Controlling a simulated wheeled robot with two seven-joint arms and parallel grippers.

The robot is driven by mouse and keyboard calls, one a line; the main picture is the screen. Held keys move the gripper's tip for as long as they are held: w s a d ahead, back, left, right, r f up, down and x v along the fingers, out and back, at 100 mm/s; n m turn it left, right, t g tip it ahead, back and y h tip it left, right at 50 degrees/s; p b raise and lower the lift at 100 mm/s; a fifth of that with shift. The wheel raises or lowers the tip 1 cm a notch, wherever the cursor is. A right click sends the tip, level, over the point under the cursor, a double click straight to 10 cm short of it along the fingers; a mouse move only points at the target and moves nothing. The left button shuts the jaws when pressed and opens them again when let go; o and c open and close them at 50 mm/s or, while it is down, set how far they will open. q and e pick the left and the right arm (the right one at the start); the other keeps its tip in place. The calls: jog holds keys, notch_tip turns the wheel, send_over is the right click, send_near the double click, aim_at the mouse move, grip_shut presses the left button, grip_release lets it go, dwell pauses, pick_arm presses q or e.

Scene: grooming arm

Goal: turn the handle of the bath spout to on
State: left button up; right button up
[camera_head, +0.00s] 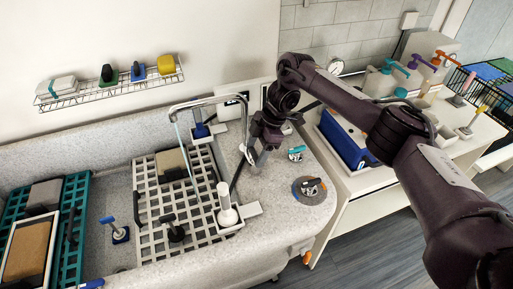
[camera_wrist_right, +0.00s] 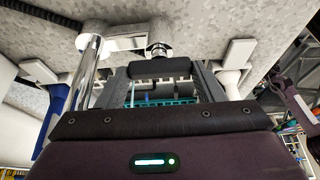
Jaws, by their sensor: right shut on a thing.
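The bath spout (camera_head: 208,99) is a chrome arch over the bath's right end; its post (camera_wrist_right: 88,72) stands left in the right wrist view. A thin pale-blue streak hangs below the spout's free end; I cannot tell if it is water. The handle (camera_wrist_right: 160,68), a dark horizontal cylinder with a chrome knob behind it, spans between the fingers of my right gripper (camera_wrist_right: 160,80). In the head view my right gripper (camera_head: 250,155) is just right of the spout's base and shut on the handle, which its fingers largely hide there. My left gripper is not in view.
A wire shelf (camera_head: 110,92) hangs on the wall. Small items stand on the ledge, right of my gripper. A counter (camera_head: 350,190) with a blue bin (camera_head: 345,140) is farther right.

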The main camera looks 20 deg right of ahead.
jog(key=shift+w+r, duration=0.1)
dwell(0.3)
jog(key=o, duration=1)
jog(key=v, duration=0.7)
jog(key=shift+d+r+p, duration=0.25)
jog(key=shift+r+p, duration=0.05)
jog(key=shift+p, duration=0.1)
